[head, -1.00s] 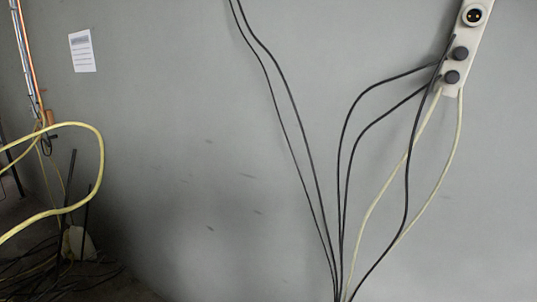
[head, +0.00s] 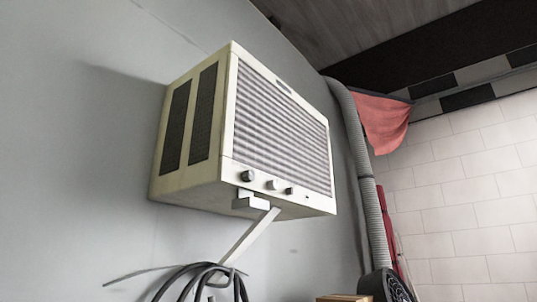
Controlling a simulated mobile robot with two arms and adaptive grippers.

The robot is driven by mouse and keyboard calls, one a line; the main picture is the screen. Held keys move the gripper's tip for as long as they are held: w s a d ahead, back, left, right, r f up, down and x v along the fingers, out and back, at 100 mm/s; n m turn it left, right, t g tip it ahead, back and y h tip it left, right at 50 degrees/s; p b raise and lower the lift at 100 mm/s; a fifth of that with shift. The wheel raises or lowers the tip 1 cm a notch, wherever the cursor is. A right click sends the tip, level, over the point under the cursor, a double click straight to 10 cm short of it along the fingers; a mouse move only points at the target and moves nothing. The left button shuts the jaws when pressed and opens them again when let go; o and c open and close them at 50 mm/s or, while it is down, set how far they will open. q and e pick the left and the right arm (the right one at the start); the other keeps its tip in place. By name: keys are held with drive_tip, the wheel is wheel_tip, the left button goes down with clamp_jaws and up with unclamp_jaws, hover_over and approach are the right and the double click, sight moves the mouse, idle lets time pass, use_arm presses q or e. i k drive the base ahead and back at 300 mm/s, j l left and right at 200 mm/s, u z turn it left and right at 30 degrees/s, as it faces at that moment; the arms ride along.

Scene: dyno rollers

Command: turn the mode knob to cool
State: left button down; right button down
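A cream window air conditioner (head: 193,186) is mounted on the grey wall in the head view, seen tilted from below. Its front has a grey slatted grille (head: 280,130). Below the grille is a row of small knobs: a dark left knob (head: 247,176), a paler middle knob (head: 271,185) and a dark right knob (head: 290,191). I cannot tell which is the mode knob, and no labels or pointer positions are readable. Neither of my grippers is in view.
A pale bracket (head: 248,238) runs from under the unit down to coiled dark cables (head: 205,280). A grey corrugated hose (head: 367,190) runs down the wall at right, near a red cloth (head: 384,121). A white brick wall (head: 465,200) stands beyond.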

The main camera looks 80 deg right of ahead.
sight(248, 176)
drive_tip(key=k+j+z, duration=0.1)
drive_tip(key=z, duration=2.2)
